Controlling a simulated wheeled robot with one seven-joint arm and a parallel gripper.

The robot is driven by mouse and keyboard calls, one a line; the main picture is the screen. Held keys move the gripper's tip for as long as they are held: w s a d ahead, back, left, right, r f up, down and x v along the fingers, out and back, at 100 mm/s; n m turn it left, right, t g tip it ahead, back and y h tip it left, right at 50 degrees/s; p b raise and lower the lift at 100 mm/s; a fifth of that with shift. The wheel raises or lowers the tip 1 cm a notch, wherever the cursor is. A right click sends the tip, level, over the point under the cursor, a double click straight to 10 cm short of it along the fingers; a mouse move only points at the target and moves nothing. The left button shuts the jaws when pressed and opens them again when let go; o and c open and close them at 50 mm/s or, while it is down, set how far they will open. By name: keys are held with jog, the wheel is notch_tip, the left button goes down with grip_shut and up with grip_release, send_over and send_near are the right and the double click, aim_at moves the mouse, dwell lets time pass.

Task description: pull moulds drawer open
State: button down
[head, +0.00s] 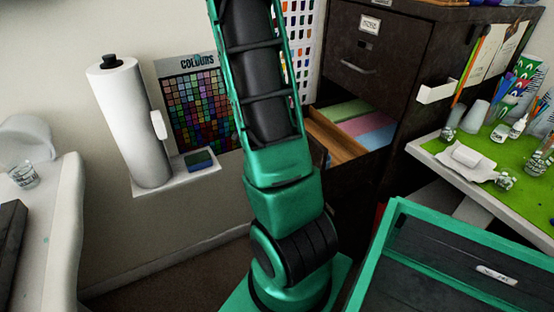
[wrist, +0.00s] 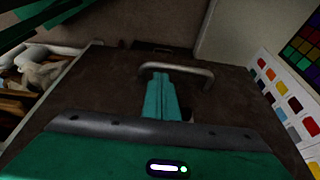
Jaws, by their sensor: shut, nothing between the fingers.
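In the head view a dark cabinet (head: 410,60) stands behind my arm. Its upper drawer front (head: 350,52) has a metal handle (head: 352,65) and a small label (head: 370,23) that I cannot read surely. Below it, a drawer with a wooden side (head: 335,135) stands open, holding green, pink and blue sheets. In the wrist view my gripper (wrist: 158,78) is shut, its green fingertips at a grey bar handle (wrist: 180,70) on a dark front (wrist: 100,90). I cannot tell whether they touch it. The gripper is outside the head view.
A colour chart (head: 195,100) hangs left of my arm, near a paper roll (head: 130,125) on a small shelf. A bench with a green mat (head: 480,150) and bottles is at right. A green-rimmed tray (head: 390,240) is at front right. Pale objects (wrist: 40,72) lie left in the wrist view.

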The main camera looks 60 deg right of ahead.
jog(key=v, duration=0.8)
jog(key=shift+a+r, duration=0.15)
jog(key=shift+r, duration=0.05)
jog(key=s+a+r+n+y, duration=0.1)
jog(key=s+a+r+n, duration=0.2)
jog(key=a+n, duration=0.3)
jog(key=s+a+r+n+t+y, duration=0.1)
jog(key=s+a+r+n, duration=0.1)
jog(key=a+n, duration=0.3)
jog(key=s+a+r+n+t+y, duration=0.1)
jog(key=s+a+r+n, duration=0.2)
jog(key=a+n, duration=0.3)
jog(key=s+a, duration=0.1)
jog(key=a, duration=0.2)
jog(key=shift+a+r+n+y, duration=0.3)
jog(key=shift+a+r, duration=0.1)
jog(key=shift+w+f, duration=0.25)
jog(key=shift+w, duration=0.35)
